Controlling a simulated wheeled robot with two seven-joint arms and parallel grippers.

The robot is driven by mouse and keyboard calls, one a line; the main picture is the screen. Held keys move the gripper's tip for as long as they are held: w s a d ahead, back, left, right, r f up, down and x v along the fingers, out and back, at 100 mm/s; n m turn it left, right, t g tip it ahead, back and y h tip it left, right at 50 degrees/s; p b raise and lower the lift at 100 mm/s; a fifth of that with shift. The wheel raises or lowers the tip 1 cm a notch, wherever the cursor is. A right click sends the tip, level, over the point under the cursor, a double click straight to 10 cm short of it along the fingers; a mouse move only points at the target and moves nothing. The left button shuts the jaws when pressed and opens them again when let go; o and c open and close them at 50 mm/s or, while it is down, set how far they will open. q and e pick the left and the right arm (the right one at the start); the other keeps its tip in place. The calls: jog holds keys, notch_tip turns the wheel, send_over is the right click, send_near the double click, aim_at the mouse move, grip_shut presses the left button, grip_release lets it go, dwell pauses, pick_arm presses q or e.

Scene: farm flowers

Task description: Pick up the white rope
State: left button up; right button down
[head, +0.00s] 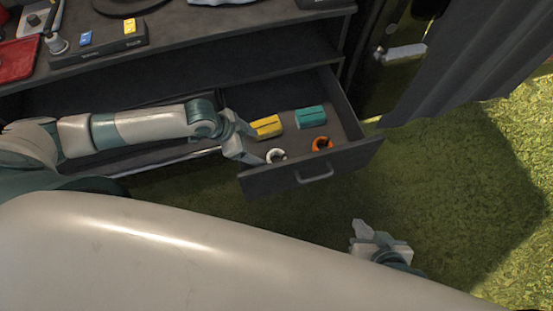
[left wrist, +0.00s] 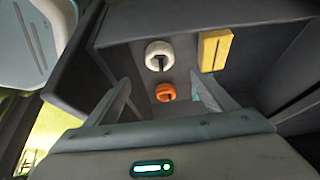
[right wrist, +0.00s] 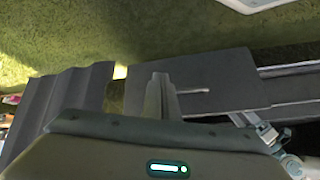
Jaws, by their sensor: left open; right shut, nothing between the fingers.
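The white rope (head: 276,155) is a small coil lying in the open drawer (head: 345,158), near its front left. It also shows in the left wrist view (left wrist: 160,52), ahead of the fingers. My left gripper (head: 252,142) is open and empty at the drawer's left side, just left of the rope and apart from it. In the left wrist view its fingers (left wrist: 160,98) are spread wide, with the rope beyond the gap between them. My right gripper (head: 362,229) is shut and empty, low in front of the drawer. Its closed fingers show in the right wrist view (right wrist: 161,95).
An orange coil (head: 322,143), a yellow block (head: 267,126) and a teal block (head: 310,117) share the drawer. The drawer front has a handle (head: 315,175). A dark workbench (head: 200,45) stands above. Grey corrugated sheeting (head: 460,60) is at right. Open grass lies in front.

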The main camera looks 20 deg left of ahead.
pick_arm(q)
jog(key=b, duration=0.1)
send_over(276, 157)
jog(key=s+a, duration=0.2)
jog(key=a, duration=0.1)
jog(key=f, duration=0.6)
jog(key=shift+w+d+f, duration=0.1)
jog(key=shift+w+d, duration=0.05)
jog(key=shift+d, duration=0.05)
jog(key=shift+w+d+f, duration=0.1)
jog(key=shift+d+f, duration=0.05)
jog(key=shift+f, duration=0.15)
pick_arm(e)
jog(key=shift+w+a+r+t+y, duration=0.5)
jog(key=shift+w+a+r+t, duration=0.35)
jog(key=shift+w+a+t, duration=0.2)
